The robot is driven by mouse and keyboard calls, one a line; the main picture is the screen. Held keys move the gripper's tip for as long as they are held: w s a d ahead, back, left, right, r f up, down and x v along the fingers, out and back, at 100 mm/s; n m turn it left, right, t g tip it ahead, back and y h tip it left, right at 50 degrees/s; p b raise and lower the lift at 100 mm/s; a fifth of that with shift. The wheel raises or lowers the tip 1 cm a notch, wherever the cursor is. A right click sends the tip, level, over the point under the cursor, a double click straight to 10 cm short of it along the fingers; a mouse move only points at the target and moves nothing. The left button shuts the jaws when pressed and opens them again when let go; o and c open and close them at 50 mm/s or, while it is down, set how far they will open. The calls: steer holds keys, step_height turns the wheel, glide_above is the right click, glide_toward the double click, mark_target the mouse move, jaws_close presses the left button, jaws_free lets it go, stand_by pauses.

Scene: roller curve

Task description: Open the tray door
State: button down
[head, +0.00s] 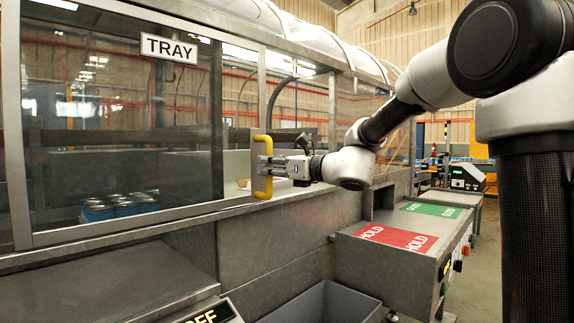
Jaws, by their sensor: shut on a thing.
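The fingers partly cover the handle, so the exact contact is hard to see. A strip of opening shows between the door frame and the post to its right; I cannot tell how far the door stands open.
Blue-wrapped cans (120,207) stand behind the glass. A counter with a red HOLD mat (396,238) and a green mat (431,209) lies to the right. A grey bin (322,304) stands below. A metal ledge (100,259) runs under the door.

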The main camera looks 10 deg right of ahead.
steer(key=s+a, duration=0.1)
steer(key=a, duration=0.1)
steer(key=s+a, duration=0.3)
steer(key=shift+a+f, duration=0.1)
steer(key=shift+a, duration=0.2)
steer(key=c, duration=1.4)
jaws_free()
steer(key=shift+o, duration=0.2)
steer(key=shift+s+d, duration=0.1)
steer(key=v, duration=1.1)
steer(key=shift+s+d, duration=0.25)
steer(key=shift+d, duration=0.05)
